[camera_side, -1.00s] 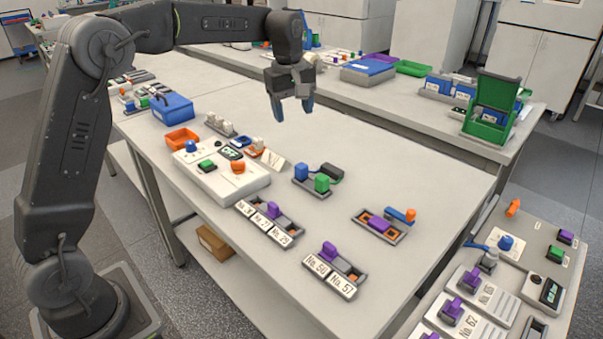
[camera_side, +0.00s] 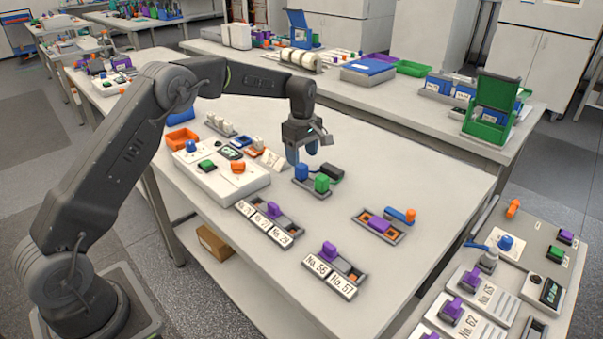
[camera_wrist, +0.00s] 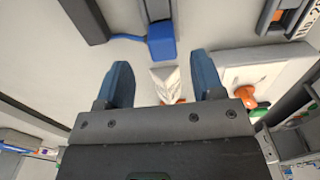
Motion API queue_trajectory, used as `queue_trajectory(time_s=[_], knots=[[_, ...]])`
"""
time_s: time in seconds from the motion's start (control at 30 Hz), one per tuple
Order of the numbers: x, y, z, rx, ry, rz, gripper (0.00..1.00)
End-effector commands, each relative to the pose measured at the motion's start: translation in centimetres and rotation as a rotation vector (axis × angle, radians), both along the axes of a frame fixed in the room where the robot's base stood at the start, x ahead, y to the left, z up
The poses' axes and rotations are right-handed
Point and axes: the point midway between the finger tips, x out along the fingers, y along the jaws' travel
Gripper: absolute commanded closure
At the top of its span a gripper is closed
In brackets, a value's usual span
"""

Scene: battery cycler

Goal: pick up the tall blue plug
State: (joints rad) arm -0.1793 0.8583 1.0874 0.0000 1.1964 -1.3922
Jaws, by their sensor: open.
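The tall blue plug (camera_side: 301,172) stands upright at the left end of a small grey tray (camera_side: 304,187) on the main table. A green plug (camera_side: 321,183) stands beside it. My gripper (camera_side: 302,154) is open and empty, with its blue fingers just above and behind the blue plug, apart from it as far as I can see. In the wrist view the blue plug (camera_wrist: 162,42), with a blue cable at its side, lies beyond the open fingertips (camera_wrist: 160,67), roughly centred between them.
A black plug (camera_side: 331,172) lies behind the green one. A white folded card (camera_side: 272,160) and a white box with buttons (camera_side: 225,182) are to the left. Trays with purple plugs (camera_side: 274,210) stand nearer the front.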

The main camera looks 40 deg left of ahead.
Motion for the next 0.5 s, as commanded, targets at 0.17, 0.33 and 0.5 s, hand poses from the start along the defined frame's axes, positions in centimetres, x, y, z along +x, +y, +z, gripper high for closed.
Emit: queue_trajectory(time_s=[0.17,0.33,0.5], knots=[[-0.2,-0.1,-1.7,0.000,0.003,-0.001,0.38],[-0.4,-0.1,-4.2,-0.001,0.002,-0.001,0.38],[-0.3,-0.1,-5.3,-0.001,0.000,-0.001,0.38]])
